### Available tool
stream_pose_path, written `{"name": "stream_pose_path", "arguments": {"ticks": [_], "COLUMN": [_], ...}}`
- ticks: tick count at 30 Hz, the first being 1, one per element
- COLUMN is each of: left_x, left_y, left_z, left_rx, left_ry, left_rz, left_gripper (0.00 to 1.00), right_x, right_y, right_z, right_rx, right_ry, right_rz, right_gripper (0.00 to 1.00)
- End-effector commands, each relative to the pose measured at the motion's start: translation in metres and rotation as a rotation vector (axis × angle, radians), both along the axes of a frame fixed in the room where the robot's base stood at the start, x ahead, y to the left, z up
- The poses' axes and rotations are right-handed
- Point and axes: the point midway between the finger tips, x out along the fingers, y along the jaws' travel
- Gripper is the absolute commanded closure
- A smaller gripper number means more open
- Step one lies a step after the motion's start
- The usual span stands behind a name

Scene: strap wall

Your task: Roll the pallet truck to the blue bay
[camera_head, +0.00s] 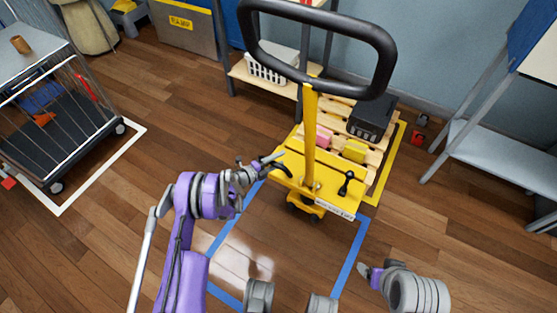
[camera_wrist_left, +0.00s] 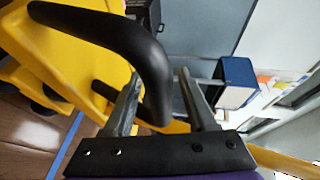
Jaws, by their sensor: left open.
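The yellow pallet truck (camera_head: 330,187) has a tall mast with a large black loop handle (camera_head: 262,42) on top. A black curved grip (camera_head: 277,169) sticks out from its left side. The truck carries a wooden pallet (camera_head: 377,157) and stands mostly within yellow floor tape. The blue bay (camera_head: 352,262), outlined in blue tape, lies on this side of it, its floor bare. My left gripper (camera_head: 260,164) is open at the side grip. In the left wrist view the black grip (camera_wrist_left: 145,55) passes between its fingers; contact is unclear. My right gripper (camera_head: 366,269) is low at the right, its fingers too small to judge.
A black case (camera_head: 370,118), a pink block (camera_head: 317,135) and a yellow block (camera_head: 355,150) ride on the pallet. A wire cage trolley (camera_head: 60,115) stands in a white-taped bay at left. A shelf with a white basket (camera_head: 268,67) is behind the truck. A grey-blue rack (camera_head: 485,145) stands right.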

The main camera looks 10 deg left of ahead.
Motion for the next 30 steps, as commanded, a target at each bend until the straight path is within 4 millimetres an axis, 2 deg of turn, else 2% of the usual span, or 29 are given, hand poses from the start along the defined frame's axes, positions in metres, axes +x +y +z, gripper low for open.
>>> {"name": "stream_pose_path", "arguments": {"ticks": [8,15,18,30], "left_x": [0.0011,0.0010,0.0010,0.0009], "left_y": [-0.0010,-0.0010,-0.0010,-0.0010], "left_z": [0.0000,0.0002,0.0002,0.0002], "left_rx": [0.000,0.000,0.000,0.000], "left_ry": [0.000,0.000,0.000,0.000], "left_rz": [0.000,0.000,0.000,0.000], "left_gripper": [0.43,0.86,1.00,1.00], "right_x": [0.0000,0.0000,0.0000,0.0000], "right_y": [0.0000,0.0000,0.0000,0.0000], "right_z": [0.0000,0.0000,0.0000,0.0000], "right_rx": [0.000,0.000,0.000,0.000], "right_ry": [0.000,0.000,0.000,0.000], "right_rz": [0.000,0.000,0.000,0.000], "right_gripper": [0.22,0.22,0.22,0.22]}}
